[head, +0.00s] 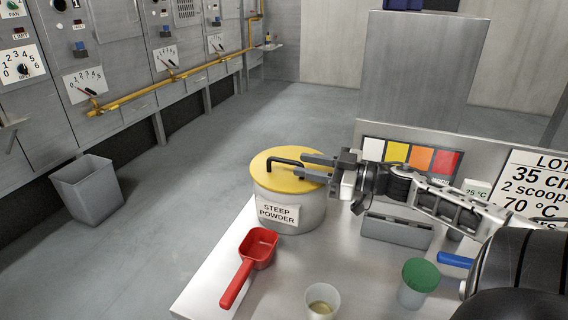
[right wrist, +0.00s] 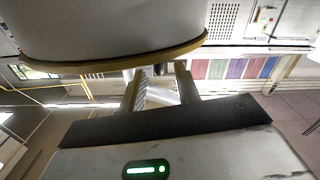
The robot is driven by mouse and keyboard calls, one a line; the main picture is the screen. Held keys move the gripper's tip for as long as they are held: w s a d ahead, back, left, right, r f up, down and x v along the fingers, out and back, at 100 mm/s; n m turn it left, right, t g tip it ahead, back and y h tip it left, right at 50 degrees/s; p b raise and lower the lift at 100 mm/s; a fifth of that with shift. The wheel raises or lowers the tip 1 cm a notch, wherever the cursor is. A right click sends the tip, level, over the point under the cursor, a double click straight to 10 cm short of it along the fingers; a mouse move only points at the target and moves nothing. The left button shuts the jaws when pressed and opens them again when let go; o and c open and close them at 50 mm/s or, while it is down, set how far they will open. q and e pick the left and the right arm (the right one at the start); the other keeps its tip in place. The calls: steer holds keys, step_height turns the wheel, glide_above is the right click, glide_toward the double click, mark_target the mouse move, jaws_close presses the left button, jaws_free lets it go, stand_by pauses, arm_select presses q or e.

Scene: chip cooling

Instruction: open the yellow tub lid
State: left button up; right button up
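The steep powder tub (head: 289,213) is a grey round tub with a label, standing upright at the left back of the bench. Its yellow lid (head: 270,178) lies flat on top and has a black bar handle (head: 284,161). My right gripper (head: 303,166) reaches in from the right over the lid. Its two fingers are apart at the right end of the handle; I cannot tell whether they touch it. In the right wrist view, the gripper (right wrist: 160,82) shows a gap between its fingers, beside the yellow lid edge (right wrist: 125,64) and grey tub wall (right wrist: 105,28). My left gripper is out of view.
A red scoop (head: 259,247) lies in front of the tub. A cup (head: 322,301) with pale contents and a green-topped container (head: 420,275) stand near the front. A colour chart (head: 410,158) and lot sign (head: 525,190) stand behind. A grey bin (head: 88,190) is on the floor.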

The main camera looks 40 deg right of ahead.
mark_target(284, 159)
steer(key=shift+x, duration=3.05)
jaws_close()
